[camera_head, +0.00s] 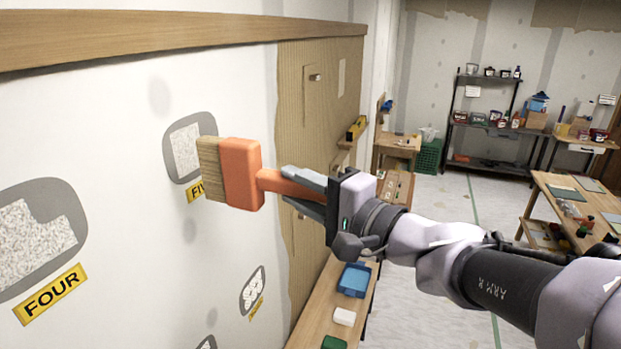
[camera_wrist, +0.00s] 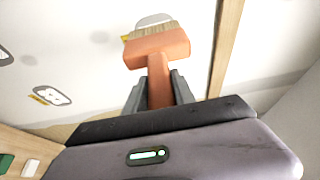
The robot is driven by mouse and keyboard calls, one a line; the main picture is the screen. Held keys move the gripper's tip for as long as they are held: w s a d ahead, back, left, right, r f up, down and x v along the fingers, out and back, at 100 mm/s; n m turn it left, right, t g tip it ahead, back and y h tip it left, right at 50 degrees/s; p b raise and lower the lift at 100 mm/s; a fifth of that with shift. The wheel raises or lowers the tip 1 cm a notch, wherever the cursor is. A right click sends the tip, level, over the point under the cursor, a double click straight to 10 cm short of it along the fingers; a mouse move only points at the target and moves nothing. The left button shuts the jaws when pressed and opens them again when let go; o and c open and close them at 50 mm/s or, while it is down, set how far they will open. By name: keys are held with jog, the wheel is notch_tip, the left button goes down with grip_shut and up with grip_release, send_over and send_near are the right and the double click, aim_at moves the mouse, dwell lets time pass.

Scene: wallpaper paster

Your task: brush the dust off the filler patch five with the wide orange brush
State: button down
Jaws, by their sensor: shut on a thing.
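My gripper (camera_head: 312,190) is shut on the handle of the wide orange brush (camera_head: 242,174). The brush points left toward the wall, with its tan bristles at or close to filler patch five (camera_head: 186,150); I cannot tell if they touch. The patch is a speckled area in a grey surround, and the bristles and head hide its lower right part. Its yellow label is partly hidden, showing "FI". In the wrist view the brush (camera_wrist: 158,50) extends from my gripper (camera_wrist: 158,90), and part of the patch's grey surround (camera_wrist: 154,20) shows beyond the bristles.
Patch four (camera_head: 35,240) is on the wall at left, and a smaller patch (camera_head: 253,290) is lower down. A wooden rail (camera_head: 180,32) runs above. A bench below holds a blue tray (camera_head: 354,280) and a white block (camera_head: 344,316).

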aim_at(255, 182)
jog(key=shift+f+b, duration=0.1)
jog(key=shift+b, duration=0.2)
jog(key=shift+a+f+b, duration=0.1)
jog(key=shift+a+b, duration=0.1)
jog(key=shift+b, duration=0.25)
jog(key=a, duration=0.1)
jog(key=w+a+b, duration=0.1)
jog(key=a, duration=0.1)
jog(key=w+a+b, duration=0.1)
jog(key=a, duration=0.1)
jog(key=shift+w+a+r+b, duration=0.1)
jog(key=shift+a+r+b, duration=0.15)
jog(key=shift+a+b, duration=0.15)
jog(key=shift+w+a, duration=0.2)
jog(key=shift+a, duration=0.45)
jog(key=shift+w+a, duration=0.2)
jog(key=shift+a, duration=0.4)
dwell(1.7)
dwell(0.6)
jog(key=shift+w+d, duration=1.35)
jog(key=shift+w, duration=2.4)
jog(key=shift+w+d, duration=1.3)
jog(key=shift+w, duration=2.4)
jog(key=shift+s+a, duration=0.25)
jog(key=shift+s, duration=0.45)
jog(key=shift+s+a, duration=0.25)
jog(key=shift+s, duration=0.4)
jog(key=shift+s+a, duration=0.25)
jog(key=shift+s, duration=0.45)
